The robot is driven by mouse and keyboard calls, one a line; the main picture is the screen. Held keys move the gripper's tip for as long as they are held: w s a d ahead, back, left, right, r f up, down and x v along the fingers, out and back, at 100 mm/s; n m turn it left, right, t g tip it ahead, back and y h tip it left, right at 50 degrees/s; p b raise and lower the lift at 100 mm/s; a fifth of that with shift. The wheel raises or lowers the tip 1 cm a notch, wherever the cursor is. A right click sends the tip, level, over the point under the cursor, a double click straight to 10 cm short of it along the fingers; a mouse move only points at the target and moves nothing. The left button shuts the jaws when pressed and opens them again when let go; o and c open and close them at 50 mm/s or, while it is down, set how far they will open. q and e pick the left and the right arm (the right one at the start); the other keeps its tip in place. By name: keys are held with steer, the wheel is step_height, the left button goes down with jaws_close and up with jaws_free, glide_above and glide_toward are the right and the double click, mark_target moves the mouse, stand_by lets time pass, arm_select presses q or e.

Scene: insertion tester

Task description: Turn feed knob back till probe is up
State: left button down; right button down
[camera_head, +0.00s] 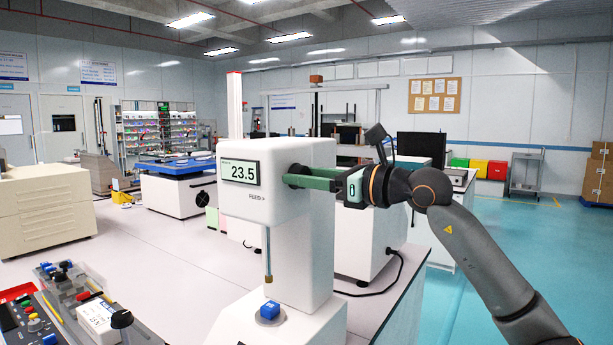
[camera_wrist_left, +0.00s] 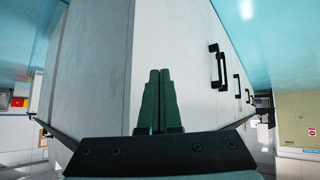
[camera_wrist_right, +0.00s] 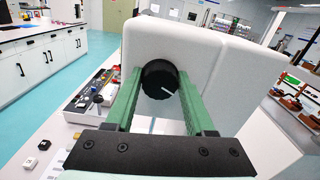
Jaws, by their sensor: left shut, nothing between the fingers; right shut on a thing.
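The white tester (camera_head: 318,165) stands on the bench, and its display (camera_head: 240,172) reads 23.5. The black feed knob (camera_head: 294,181) is on the side of the tester head. My right gripper (camera_head: 300,177) is shut on the knob, with one green finger on each side of it. In the right wrist view the knob (camera_wrist_right: 160,80) shows a white mark pointing to the lower right. The thin probe (camera_head: 267,255) hangs below the head. Its tip is above the blue block (camera_head: 269,310), with a visible gap. My left gripper (camera_wrist_left: 159,95) is shut and empty, away from the tester.
A control panel (camera_head: 45,325) with coloured buttons and a white box (camera_head: 97,314) sit at the lower left of the bench. A beige cabinet (camera_head: 40,205) stands behind them. A white cabinet with black handles (camera_wrist_left: 185,60) is close to my left gripper. The bench middle is clear.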

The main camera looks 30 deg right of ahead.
arm_select(q)
steer(key=shift+s+a, duration=0.1)
steer(key=shift+s, duration=0.05)
arm_select(e)
steer(key=shift+n, duration=2.1)
stand_by(0.5)
stand_by(0.3)
steer(key=shift+c, duration=1.3)
jaws_free()
arm_select(q)
steer(key=shift+r, duration=0.1)
arm_select(e)
steer(key=shift+s, duration=0.1)
arm_select(q)
steer(key=shift+w+d+f+b, duration=0.1)
steer(key=shift+d+f+b, duration=0.1)
steer(key=shift+f+b, duration=0.8)
steer(key=shift+w+d+f+b, duration=0.15)
steer(key=shift+f+b, duration=0.45)
steer(key=shift+b, duration=0.7)
steer(key=shift+s+d+f+b, duration=0.1)
steer(key=shift+d+f+b, duration=0.15)
steer(key=shift+f+b, duration=0.75)
arm_select(e)
steer(key=v, duration=1.2)
steer(key=shift+s, duration=0.2)
arm_select(q)
steer(key=shift+r, duration=0.2)
